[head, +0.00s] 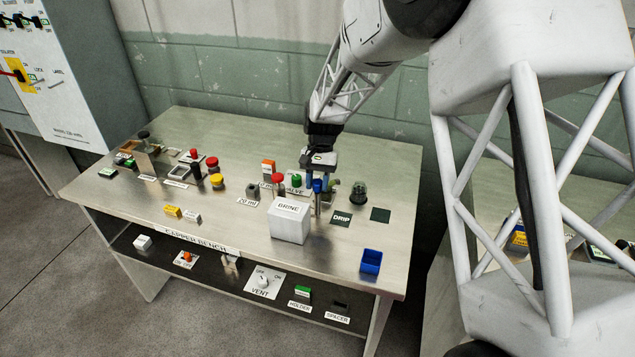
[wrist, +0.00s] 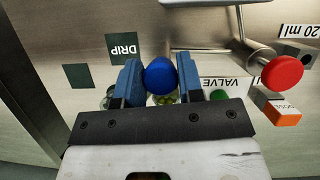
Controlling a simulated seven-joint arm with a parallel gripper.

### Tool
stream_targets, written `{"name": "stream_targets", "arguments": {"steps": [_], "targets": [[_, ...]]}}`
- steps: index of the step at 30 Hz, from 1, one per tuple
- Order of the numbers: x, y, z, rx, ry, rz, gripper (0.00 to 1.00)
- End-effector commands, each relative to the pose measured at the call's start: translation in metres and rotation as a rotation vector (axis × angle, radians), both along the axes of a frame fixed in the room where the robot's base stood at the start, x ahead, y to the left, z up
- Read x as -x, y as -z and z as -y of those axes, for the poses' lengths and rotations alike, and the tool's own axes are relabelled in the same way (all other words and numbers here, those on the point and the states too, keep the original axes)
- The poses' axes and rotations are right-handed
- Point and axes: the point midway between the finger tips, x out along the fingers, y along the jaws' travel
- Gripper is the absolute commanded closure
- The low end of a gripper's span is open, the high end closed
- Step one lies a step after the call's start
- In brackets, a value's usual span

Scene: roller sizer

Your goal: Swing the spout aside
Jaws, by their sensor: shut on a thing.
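My gripper (head: 318,176) is shut on a round blue knob (wrist: 160,75), which sits between its two blue fingers in the wrist view. In the head view the blue knob (head: 317,186) tops a metal post just behind the white BRINE box (head: 290,222). A thin metal tube (wrist: 205,50) runs beside the knob in the wrist view, near the red knob (wrist: 283,72). I cannot tell for sure which metal part is the spout, nor how it joins the blue knob. The dark DRIP square (head: 341,219) lies right of the post, with a plain dark square (head: 380,214) beyond.
A green jar (head: 358,192) stands close on the right. Red-topped (head: 278,180) and green-topped (head: 296,182) parts crowd the left, near an orange block (head: 268,167). A blue bin (head: 371,261) sits at the front right.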

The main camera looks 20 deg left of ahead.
Motion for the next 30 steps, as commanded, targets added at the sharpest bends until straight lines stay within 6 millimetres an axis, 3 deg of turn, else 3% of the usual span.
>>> {"name": "stream_targets", "arguments": {"steps": [21, 30], "targets": [[-0.0017, -0.0011, 0.0003, -0.002, 0.671, 0.003, 1.00], [-0.0019, -0.0015, 0.0000, -0.004, 0.853, 0.004, 1.00]]}}
